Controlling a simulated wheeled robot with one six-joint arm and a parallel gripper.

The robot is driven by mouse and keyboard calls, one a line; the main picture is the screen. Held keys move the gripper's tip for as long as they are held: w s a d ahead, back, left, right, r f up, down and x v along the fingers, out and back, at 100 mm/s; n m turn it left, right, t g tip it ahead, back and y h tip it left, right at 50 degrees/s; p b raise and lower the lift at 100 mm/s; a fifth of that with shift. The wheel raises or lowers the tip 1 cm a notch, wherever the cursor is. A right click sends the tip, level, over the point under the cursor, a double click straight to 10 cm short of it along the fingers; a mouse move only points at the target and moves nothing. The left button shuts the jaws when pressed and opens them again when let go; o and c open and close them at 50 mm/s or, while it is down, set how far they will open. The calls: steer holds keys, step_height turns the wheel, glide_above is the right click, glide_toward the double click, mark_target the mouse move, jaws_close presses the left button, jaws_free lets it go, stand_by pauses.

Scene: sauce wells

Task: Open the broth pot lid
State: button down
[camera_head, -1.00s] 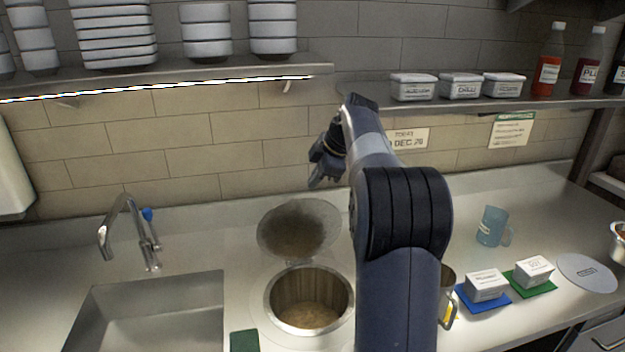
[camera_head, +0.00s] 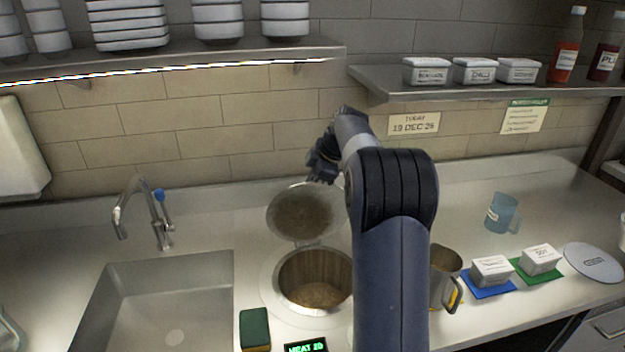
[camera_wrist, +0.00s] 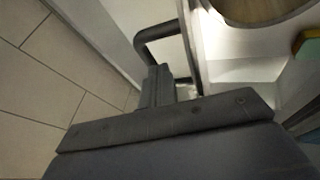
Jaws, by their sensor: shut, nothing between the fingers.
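The broth pot (camera_head: 316,278) is a round metal well sunk in the counter, with brownish broth at its bottom. Its lid (camera_head: 303,213) stands open, tilted up behind the pot with its underside facing the head camera. My gripper (camera_head: 322,175) is at the lid's top edge, on its far side, partly hidden by my wrist. In the wrist view my shut, empty fingers (camera_wrist: 172,85) are beside a dark bent handle (camera_wrist: 158,36) on the lid. Whether they touch it I cannot tell. The pot's opening shows at the top right there.
A sink (camera_head: 160,305) with a tap (camera_head: 145,215) is at left. A sponge (camera_head: 254,328) and a heat display (camera_head: 306,346) are in front of the pot. A metal jug (camera_head: 441,275) stands right of my arm. The tiled wall (camera_head: 230,150) is close behind the lid.

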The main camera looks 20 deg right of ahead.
steer(key=shift+w+d+f+p, duration=0.2)
steer(key=shift+w+p, duration=0.35)
steer(key=shift+w, duration=0.4)
steer(key=shift+w+d+f+p, duration=0.15)
steer(key=shift+w+p, duration=0.35)
steer(key=shift+w, duration=0.5)
steer(key=shift+w+d+f+p, duration=0.1)
steer(key=shift+w+d+p, duration=0.15)
steer(key=shift+w+p, duration=0.5)
steer(key=shift+w, duration=0.15)
steer(key=b+v, duration=0.2)
steer(key=v, duration=0.8)
steer(key=shift+r, duration=0.35)
steer(key=shift+d, duration=0.1)
